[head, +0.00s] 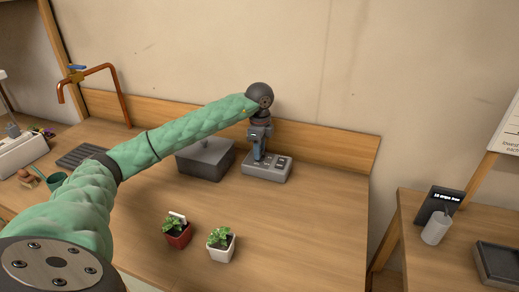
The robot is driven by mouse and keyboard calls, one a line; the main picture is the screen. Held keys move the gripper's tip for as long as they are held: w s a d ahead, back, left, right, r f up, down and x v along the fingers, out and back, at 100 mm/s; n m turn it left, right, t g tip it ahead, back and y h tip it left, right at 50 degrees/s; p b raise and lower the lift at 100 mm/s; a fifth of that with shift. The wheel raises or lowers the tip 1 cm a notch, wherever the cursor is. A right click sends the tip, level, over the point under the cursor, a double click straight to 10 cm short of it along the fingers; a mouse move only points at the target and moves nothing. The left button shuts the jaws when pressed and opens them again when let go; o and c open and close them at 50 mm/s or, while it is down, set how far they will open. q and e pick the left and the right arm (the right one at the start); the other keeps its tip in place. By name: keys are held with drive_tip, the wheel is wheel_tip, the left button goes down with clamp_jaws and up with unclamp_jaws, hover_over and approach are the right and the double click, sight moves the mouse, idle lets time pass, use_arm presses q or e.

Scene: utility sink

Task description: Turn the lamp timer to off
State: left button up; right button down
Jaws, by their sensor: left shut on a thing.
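A light grey control box (281,172), which looks like the lamp timer, sits on the wooden counter near the back ledge, with small controls on its top face. My left gripper (259,156) reaches down onto the left part of this box. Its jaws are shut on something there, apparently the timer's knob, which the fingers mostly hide. The knob's setting cannot be read from here. My right gripper is not in view.
A dark grey lidded box (207,160) stands close to the left of the control box. Potted plants in a red pot (178,237) and a white pot (221,249) stand nearer the front. An orange bent pipe (122,98) rises at the left. The counter's right side is clear.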

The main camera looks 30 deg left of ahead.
use_arm(q)
drive_tip(key=shift+r, duration=0.1)
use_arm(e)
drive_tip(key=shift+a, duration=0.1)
use_arm(q)
drive_tip(key=o, duration=1)
drive_tip(key=shift+r, duration=0.45)
wheel_tip(320, 180, up, 6)
drive_tip(key=shift+f+b, duration=0.1)
drive_tip(key=shift+b, duration=0.65)
drive_tip(key=shift+r, duration=0.45)
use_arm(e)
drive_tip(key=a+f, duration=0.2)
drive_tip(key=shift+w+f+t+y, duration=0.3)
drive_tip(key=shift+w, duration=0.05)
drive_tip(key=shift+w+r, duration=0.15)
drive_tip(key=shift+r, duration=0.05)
use_arm(q)
drive_tip(key=shift+r, duration=0.15)
